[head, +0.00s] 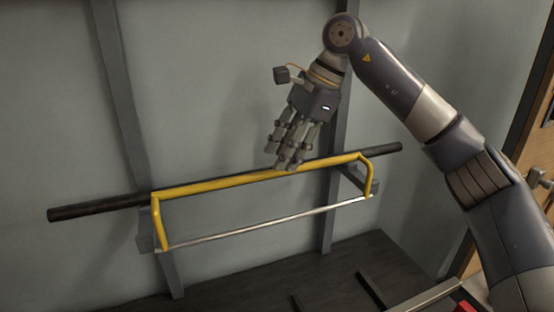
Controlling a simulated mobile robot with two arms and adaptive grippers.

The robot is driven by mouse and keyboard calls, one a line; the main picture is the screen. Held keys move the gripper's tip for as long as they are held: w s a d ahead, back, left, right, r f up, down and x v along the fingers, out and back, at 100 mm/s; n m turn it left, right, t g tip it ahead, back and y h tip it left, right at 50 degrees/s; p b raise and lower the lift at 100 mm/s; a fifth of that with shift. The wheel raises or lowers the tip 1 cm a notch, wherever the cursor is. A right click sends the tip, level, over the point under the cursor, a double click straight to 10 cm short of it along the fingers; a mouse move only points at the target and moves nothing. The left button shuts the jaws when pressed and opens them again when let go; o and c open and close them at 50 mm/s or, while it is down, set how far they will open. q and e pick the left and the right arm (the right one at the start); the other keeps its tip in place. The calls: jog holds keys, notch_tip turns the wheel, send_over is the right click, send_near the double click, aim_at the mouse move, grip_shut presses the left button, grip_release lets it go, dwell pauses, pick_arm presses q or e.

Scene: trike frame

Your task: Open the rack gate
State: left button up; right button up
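The rack gate (215,185) is a yellow bent bar in the middle of the head view, with its long top bar along a dark horizontal rod and its short side arms hanging down. A thin silver rod (265,222) joins the lower ends of the side arms. My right gripper (287,160) comes down from above, its fingertips at the yellow top bar, right of its middle. The fingers overlap the bar in this view, and I cannot tell whether they are closed around it. My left gripper is not in view.
The dark rod (95,210) sticks out past both ends of the gate. Two grey uprights (122,105) stand against the grey wall. A dark surface (235,292) lies below. A wooden door with a handle (538,178) is at the far right.

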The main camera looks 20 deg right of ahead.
aim_at(273, 170)
jog(key=x, duration=0.3)
jog(key=shift+w+f+p, duration=0.2)
jog(key=shift+w+p, duration=0.1)
jog(key=shift+a+f, duration=0.1)
jog(key=shift+f, duration=0.05)
jog(key=shift+s, duration=0.1)
grip_shut()
